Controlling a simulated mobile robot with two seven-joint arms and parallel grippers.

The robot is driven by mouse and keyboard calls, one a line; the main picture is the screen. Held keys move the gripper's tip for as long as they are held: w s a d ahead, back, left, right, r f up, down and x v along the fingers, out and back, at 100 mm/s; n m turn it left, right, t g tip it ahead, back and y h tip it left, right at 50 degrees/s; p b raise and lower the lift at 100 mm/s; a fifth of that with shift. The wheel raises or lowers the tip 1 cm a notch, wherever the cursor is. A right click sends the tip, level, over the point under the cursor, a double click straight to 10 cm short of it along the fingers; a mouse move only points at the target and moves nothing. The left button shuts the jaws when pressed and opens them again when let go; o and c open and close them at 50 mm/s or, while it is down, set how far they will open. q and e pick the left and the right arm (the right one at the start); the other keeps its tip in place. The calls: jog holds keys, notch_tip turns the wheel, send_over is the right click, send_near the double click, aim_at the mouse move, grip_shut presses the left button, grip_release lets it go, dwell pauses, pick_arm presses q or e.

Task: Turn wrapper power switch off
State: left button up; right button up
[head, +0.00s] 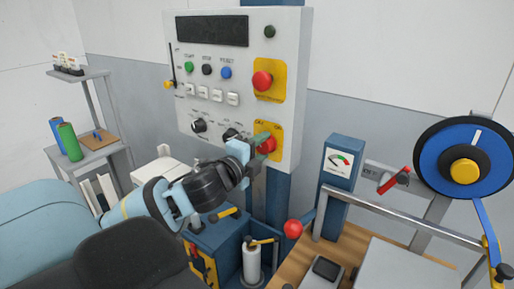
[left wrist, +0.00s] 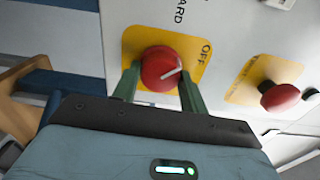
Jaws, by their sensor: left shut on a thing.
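The wrapper power switch is a red rotary knob (head: 266,143) on a yellow plate, low on the right of the grey control panel (head: 292,110). The knob (left wrist: 161,68) also shows in the left wrist view, where its white mark points right and slightly up, and OFF is printed on the plate's upper right. My left gripper (head: 262,147) is shut on the knob, with one green finger on each side in the left wrist view (left wrist: 157,88). The ON end is hidden behind a finger there. My right gripper is not in view.
A red mushroom button (head: 262,81) on a yellow plate sits above the switch. Small buttons and black knobs (head: 199,125) lie to its left. A blue gauge post (head: 338,185) and a blue wheel (head: 462,165) stand at right. A red ball (head: 293,229) is below.

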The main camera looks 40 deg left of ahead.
pick_arm(q)
jog(key=shift+n, duration=0.3)
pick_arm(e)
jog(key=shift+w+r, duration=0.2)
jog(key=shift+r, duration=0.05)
pick_arm(q)
jog(key=o, duration=1)
jog(key=shift+s+d+f, duration=0.1)
jog(key=shift+s, duration=0.5)
jog(key=s, duration=0.6)
jog(key=shift+s+d, duration=0.25)
jog(key=shift+d, duration=0.1)
